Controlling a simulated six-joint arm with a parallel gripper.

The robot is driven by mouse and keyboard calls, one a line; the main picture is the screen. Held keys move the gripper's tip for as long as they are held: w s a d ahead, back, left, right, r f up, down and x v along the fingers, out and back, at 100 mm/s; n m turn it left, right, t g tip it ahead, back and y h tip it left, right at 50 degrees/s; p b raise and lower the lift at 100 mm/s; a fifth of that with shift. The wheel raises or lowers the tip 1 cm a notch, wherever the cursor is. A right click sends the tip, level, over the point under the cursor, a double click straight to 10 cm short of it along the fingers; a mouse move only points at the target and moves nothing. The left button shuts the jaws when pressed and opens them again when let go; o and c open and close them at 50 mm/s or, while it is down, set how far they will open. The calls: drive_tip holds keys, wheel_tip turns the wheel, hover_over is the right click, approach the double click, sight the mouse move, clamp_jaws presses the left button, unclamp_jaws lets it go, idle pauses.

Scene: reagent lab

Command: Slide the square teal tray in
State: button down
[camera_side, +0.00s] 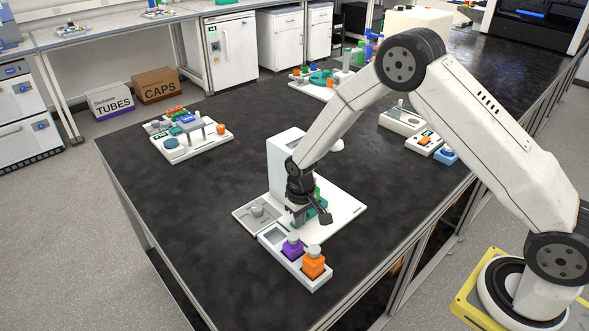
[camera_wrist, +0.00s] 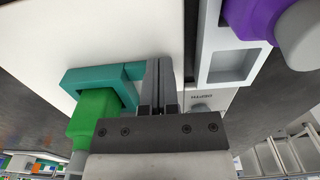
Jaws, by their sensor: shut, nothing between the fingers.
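The square teal tray (camera_wrist: 98,78) shows in the wrist view as a teal frame on the white base, with a green block (camera_wrist: 97,122) at its near part. In the side view the teal tray (camera_side: 322,205) is small and partly hidden by my gripper, beside the white upright device (camera_side: 285,160). My gripper (camera_side: 298,222) is low over the device's white base. In the wrist view its fingers (camera_wrist: 159,85) are together with nothing between them, close to the teal tray's right side. I cannot tell whether they touch it.
A white holder (camera_side: 275,250) with a purple bottle (camera_side: 292,246) and an orange bottle (camera_side: 313,263) stands in front of the device. A grey plate (camera_side: 258,214) lies left of my gripper. Another white station (camera_side: 190,145) stands at the left. The black table between is clear.

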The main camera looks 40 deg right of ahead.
drive_tip(key=shift+w, duration=1.7)
drive_tip(key=shift+d, duration=0.1)
drive_tip(key=shift+s, duration=0.6)
drive_tip(key=shift+r, duration=0.15)
